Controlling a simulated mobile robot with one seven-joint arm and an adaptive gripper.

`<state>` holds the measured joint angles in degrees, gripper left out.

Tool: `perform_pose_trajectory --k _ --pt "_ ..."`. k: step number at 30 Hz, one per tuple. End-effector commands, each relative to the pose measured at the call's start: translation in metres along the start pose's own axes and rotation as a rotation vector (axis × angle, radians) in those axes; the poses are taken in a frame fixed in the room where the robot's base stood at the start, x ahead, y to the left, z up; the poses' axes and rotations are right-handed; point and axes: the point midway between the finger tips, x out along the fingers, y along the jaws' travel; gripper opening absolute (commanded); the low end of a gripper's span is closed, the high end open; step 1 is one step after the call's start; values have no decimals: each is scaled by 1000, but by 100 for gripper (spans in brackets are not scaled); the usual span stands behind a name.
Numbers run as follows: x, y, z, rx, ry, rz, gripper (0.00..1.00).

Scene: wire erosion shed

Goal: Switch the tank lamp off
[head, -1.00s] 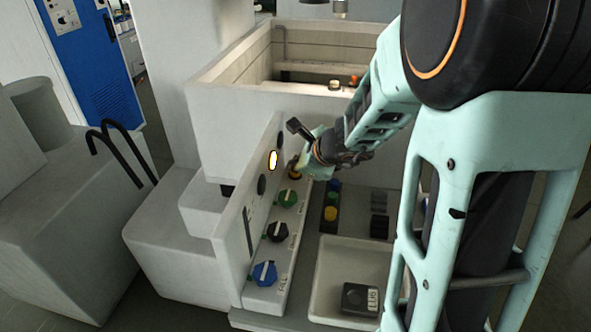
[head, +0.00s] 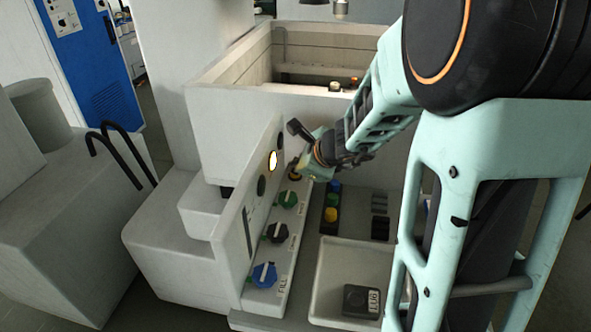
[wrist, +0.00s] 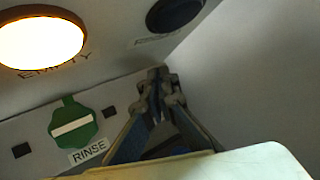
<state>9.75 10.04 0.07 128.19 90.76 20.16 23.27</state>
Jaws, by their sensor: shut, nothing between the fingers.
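The tank (head: 225,125) is an open, pale box behind the control panel, and its inside looks dim grey. My gripper (head: 297,168) is shut at the far end of the panel's row of knobs. It is over a dark knob with an orange-yellow rim (head: 294,176), mostly hidden by the fingers. In the wrist view, the closed fingertips (wrist: 158,78) are beside the green knob (wrist: 72,124) labelled RINSE. I cannot tell whether they touch the far knob, or read its label.
A lit oval indicator (head: 273,161) labelled EMPTY is on the upright panel. A black knob (head: 277,232) and a blue knob (head: 264,274) labelled FILL are nearer. A pale tray (head: 335,262) holds a dark block (head: 361,301). Coloured buttons (head: 332,205) are right of the knobs.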

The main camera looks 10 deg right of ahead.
Motion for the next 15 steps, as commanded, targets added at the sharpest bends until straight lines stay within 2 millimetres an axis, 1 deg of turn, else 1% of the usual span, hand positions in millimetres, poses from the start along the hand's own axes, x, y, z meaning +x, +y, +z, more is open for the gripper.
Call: perform_pose_trajectory --k 9,15 --pt "-2 -1 1 0 0 0 0" --pt "-13 -10 10 -2 -1 -1 0"
